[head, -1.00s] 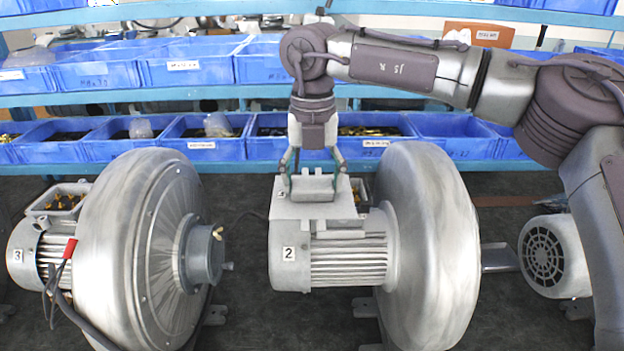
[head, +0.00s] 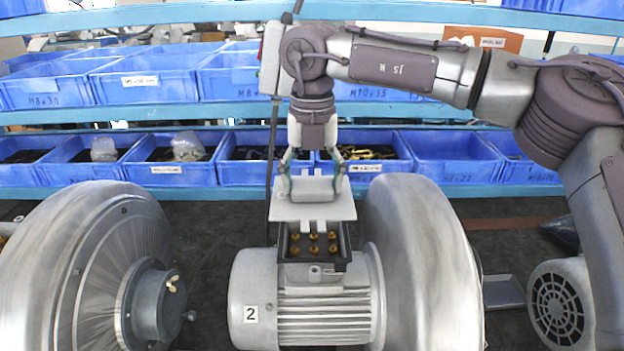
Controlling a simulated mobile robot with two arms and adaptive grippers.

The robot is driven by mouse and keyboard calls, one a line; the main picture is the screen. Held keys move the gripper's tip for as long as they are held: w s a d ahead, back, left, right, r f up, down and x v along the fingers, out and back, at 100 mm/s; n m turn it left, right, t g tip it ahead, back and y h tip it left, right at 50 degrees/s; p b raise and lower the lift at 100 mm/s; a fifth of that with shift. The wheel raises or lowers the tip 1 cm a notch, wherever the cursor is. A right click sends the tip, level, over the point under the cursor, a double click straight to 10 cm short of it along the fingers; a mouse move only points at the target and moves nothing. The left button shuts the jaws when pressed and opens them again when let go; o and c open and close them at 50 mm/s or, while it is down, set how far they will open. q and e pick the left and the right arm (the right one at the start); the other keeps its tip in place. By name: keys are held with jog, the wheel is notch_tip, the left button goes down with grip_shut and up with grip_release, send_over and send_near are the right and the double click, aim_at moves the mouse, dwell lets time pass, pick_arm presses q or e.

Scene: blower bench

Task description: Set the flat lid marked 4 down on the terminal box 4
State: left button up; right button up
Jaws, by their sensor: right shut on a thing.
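My right gripper (head: 311,182) is shut on the raised grip of a flat grey lid (head: 292,212). The lid is about level, and no number is readable on it. In the picture it overlaps the far part of an open dark terminal box (head: 342,262) with several brass terminals. This box sits on the motor marked 2 (head: 255,285). The lid appears raised above the box; the exact gap cannot be told. No box marked 4 can be made out. My left gripper is not in view.
A large blower housing (head: 85,270) stands at the left, and another (head: 425,260) adjoins the motor marked 2. A fan-covered motor (head: 558,305) is at the lower right. Blue bins (head: 455,160) line the shelves behind. Dark bench surface (head: 215,225) shows between the housings.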

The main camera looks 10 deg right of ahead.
aim_at(314, 181)
jog(key=shift+w+d+f, duration=0.2)
jog(key=shift+w+d, duration=0.05)
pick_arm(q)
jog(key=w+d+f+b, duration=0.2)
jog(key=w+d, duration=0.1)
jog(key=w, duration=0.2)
pick_arm(e)
jog(key=shift+w+d+f, duration=0.1)
jog(key=shift+w+f, duration=0.15)
jog(key=shift+f, duration=0.7)
jog(key=shift+s+f+b, duration=0.1)
jog(key=shift+f+b, duration=0.25)
notch_tip(314, 181, down, 3)
jog(key=b, duration=0.3)
jog(key=shift+f, duration=0.2)
jog(key=shift+f+b, duration=0.75)
jog(key=shift+f, duration=0.3)
pick_arm(q)
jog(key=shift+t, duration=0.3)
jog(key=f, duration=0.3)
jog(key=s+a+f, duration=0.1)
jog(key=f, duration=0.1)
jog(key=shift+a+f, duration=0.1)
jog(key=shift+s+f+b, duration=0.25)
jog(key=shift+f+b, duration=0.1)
jog(key=shift+b, duration=0.05)
pick_arm(e)
jog(key=shift+f, duration=0.35)
